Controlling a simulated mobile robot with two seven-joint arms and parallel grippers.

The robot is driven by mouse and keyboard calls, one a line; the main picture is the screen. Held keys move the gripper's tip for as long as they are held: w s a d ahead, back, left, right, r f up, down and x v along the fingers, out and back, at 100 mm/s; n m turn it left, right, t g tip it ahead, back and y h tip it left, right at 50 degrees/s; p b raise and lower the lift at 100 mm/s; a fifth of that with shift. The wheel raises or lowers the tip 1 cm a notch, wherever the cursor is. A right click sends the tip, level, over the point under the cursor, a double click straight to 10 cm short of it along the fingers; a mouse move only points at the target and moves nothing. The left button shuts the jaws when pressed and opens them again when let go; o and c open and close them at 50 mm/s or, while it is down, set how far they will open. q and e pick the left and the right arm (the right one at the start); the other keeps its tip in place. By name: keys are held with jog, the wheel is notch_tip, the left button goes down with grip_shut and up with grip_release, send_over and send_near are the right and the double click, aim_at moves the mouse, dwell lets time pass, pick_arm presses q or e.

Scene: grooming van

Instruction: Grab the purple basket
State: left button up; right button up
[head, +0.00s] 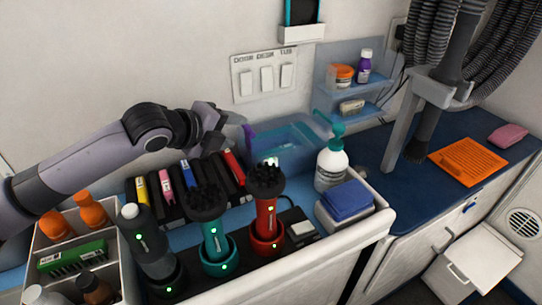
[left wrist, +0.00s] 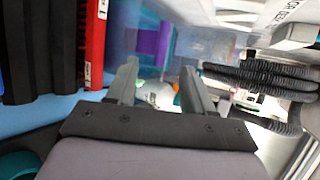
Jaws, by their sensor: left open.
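A small purple piece (head: 250,137) shows at the left end of a clear blue bin (head: 290,150) on the back of the counter. In the left wrist view a purple shape (left wrist: 156,42) stands beyond the fingertips, seen through or in the clear bin. I cannot tell its full form or whether it is a basket. My left gripper (head: 226,127) is above the counter just left of the purple piece, partly covering that area. In the left wrist view its fingers (left wrist: 160,82) are apart with nothing gripped. My right gripper is not in view.
Clippers in a charging dock (head: 268,215) stand in front. A white pump bottle (head: 331,165) is right of the bin, with folded blue cloths (head: 347,198) before it. Upright coloured cases (head: 165,185) sit below my left arm. Wall shelves (head: 352,95) are behind.

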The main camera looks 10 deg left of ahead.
aim_at(247, 133)
pick_arm(q)
jog(key=shift+x, duration=2.35)
jog(key=shift+s+f, duration=0.1)
grip_shut()
